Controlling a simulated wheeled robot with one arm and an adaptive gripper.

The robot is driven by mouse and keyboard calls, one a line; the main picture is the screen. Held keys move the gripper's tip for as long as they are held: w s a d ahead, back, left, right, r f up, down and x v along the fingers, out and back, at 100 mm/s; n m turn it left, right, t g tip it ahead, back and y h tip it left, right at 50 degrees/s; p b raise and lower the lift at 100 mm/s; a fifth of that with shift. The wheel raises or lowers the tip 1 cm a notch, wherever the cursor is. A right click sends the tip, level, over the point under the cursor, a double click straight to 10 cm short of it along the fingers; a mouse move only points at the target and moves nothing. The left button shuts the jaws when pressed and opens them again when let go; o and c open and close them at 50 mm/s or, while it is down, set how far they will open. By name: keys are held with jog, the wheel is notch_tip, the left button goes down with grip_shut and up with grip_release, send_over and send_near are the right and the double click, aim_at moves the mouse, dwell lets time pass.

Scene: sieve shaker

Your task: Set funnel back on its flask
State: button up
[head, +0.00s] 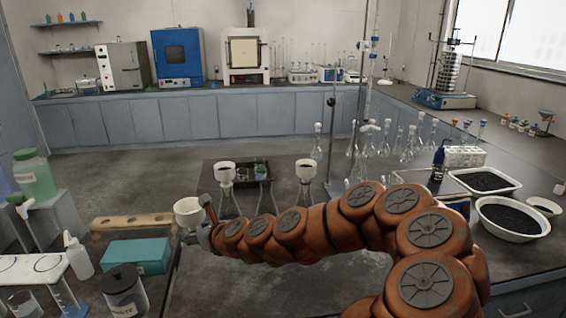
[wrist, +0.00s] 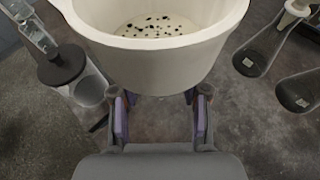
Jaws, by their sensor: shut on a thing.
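A white funnel (head: 188,210) is held by my gripper (head: 200,236) over the left front part of the dark bench. In the wrist view the funnel (wrist: 155,55) is a wide cream bowl with dark grains on its inner floor. The fingers of my gripper (wrist: 160,102) are below the bowl, one on each side; the bowl hides the stem. A flask (head: 263,198) behind my arm has no funnel on its neck. The flask to its left (head: 228,206) bears a white funnel (head: 225,172), and the one to its right bears another (head: 306,169). My arm partly hides these flasks.
A dark tray (head: 247,170) lies behind the flasks. A wooden rack (head: 130,221), a teal box (head: 137,255) and a lidded canister (head: 124,292) stand at left. A stand rod (head: 332,140) rises behind the right flask. White basins (head: 512,216) with dark grains are at right.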

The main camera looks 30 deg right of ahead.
jog(key=shift+f+b, duration=0.45)
jog(key=shift+f, duration=0.4)
jog(key=shift+r+p, duration=0.3)
jog(key=shift+r, duration=0.05)
jog(key=shift+d, duration=0.35)
